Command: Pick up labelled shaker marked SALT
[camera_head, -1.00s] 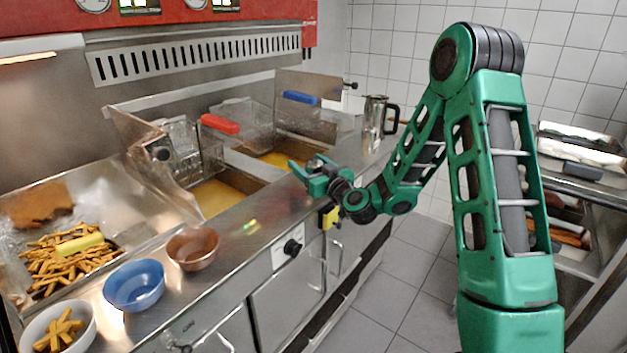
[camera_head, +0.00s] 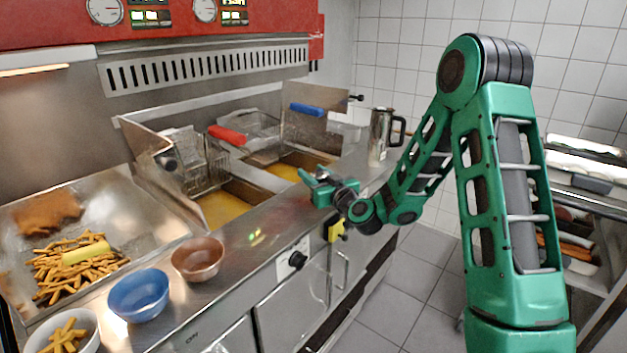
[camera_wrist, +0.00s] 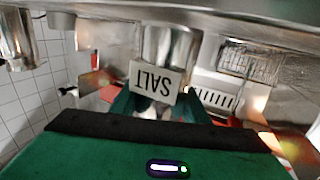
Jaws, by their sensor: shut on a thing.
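The shaker (camera_wrist: 165,45) shows in the wrist view as a pale silvery body with a white label (camera_wrist: 157,82) reading SALT, upside down in the picture. My gripper (camera_wrist: 158,104) is shut on it, with a green finger on each side of the label. In the head view my gripper (camera_head: 318,180) is above the front edge of the steel counter, beside the fryer. The shaker cannot be made out clearly there.
A copper bowl (camera_head: 198,259), a blue bowl (camera_head: 139,295) and a white bowl of fries (camera_head: 88,343) stand along the counter (camera_head: 262,228). Fryer baskets (camera_head: 203,165) sit behind my gripper. A steel jug (camera_head: 380,135) stands at the far right end. Tiled floor (camera_head: 410,290) is open in front.

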